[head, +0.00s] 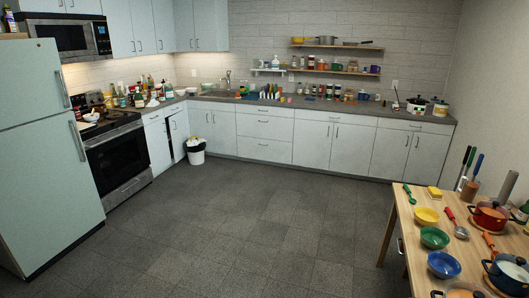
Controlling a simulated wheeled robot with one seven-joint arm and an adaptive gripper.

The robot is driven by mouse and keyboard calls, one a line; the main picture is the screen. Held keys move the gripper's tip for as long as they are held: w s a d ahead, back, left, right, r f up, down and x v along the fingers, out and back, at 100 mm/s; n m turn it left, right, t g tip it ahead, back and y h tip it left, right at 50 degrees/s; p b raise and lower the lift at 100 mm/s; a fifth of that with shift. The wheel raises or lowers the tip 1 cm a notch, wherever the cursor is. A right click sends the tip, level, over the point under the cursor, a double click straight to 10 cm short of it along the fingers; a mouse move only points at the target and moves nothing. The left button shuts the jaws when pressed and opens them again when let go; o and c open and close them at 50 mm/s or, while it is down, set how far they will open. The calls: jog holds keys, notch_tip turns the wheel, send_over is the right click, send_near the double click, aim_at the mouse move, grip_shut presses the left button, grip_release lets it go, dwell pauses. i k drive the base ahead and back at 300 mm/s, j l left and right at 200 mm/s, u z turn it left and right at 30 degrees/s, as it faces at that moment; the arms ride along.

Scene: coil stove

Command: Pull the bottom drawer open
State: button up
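A stove (117,155) with a black oven door stands at the left, beside the fridge. Its silver bottom drawer (127,191) sits low near the floor and looks shut. A white stack of drawers (264,128) is set in the back counter, and its bottom drawer (264,151) also looks shut. The view alone does not tell which of the two is meant. My gripper is not in view.
A pale fridge (50,150) stands at the left. A white bin (196,150) stands on the floor by the corner cabinets. A wooden table (408,228) with bowls and pots fills the right front. The grey floor (240,225) between is clear.

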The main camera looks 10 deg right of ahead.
aim_at(273, 150)
jog(key=i+l, duration=0.2)
jog(key=i, duration=2.35)
jog(key=i+l, duration=0.15)
jog(key=i, duration=2.35)
jog(key=i+l, duration=0.2)
jog(key=i, duration=2.35)
jog(key=i+l+u, duration=0.1)
jog(key=i, duration=0.2)
jog(key=i+l+u, duration=0.1)
jog(key=i, duration=0.2)
